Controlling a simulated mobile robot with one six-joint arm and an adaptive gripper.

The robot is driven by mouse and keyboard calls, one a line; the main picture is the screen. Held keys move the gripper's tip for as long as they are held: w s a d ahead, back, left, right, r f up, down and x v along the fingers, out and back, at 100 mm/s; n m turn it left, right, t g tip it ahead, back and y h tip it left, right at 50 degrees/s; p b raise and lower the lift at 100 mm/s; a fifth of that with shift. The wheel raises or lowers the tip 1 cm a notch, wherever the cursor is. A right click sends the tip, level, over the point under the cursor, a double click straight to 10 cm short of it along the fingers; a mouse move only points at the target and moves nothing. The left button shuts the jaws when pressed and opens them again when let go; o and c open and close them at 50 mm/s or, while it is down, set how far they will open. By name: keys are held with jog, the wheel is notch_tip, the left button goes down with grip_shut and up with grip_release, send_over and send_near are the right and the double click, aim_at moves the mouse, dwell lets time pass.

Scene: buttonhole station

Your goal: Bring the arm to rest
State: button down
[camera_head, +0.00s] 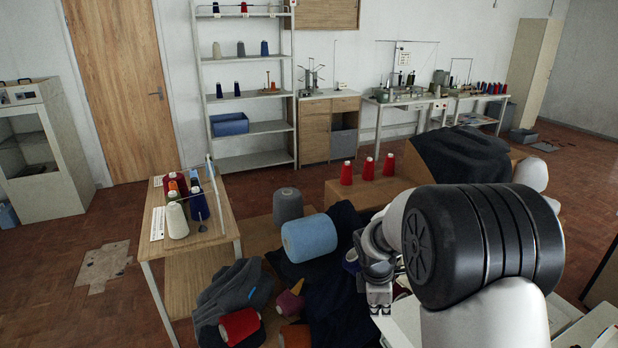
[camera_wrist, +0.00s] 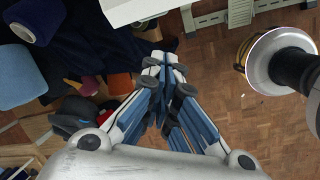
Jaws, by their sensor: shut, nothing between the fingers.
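My gripper (camera_head: 379,297) hangs in front of the dark cloth pile, at the lower right of the head view, partly hidden by my own arm. In the wrist view my gripper (camera_wrist: 164,66) is shut, its fingertips together with nothing between them. Below the fingers the wrist view shows the tiled floor (camera_wrist: 262,125) and the edge of a white surface (camera_wrist: 135,8). The contact, if any, between my gripper and the things around it cannot be told.
Dark cloth (camera_head: 335,235) with a light blue cone (camera_head: 309,238) lies left of my gripper. A small wooden table (camera_head: 227,217) with thread cones stands further left. Red cones (camera_head: 368,169) stand behind on a wooden top. Open floor (camera_head: 60,240) lies at far left.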

jog(key=s+r+m+t, duration=0.1)
jog(key=s+r+m, duration=0.4)
jog(key=s+r, duration=0.5)
jog(key=s+a+r+m+t+y, duration=0.1)
jog(key=s+r+m, duration=0.3)
jog(key=s, duration=0.6)
jog(key=s+a+r+m+y, duration=0.1)
jog(key=s+r+m, duration=0.4)
jog(key=s, duration=0.5)
jog(key=shift+s+a+m+t, duration=0.4)
jog(key=shift+a+m, duration=0.35)
jog(key=shift+m, duration=0.45)
jog(key=shift+d, duration=0.15)
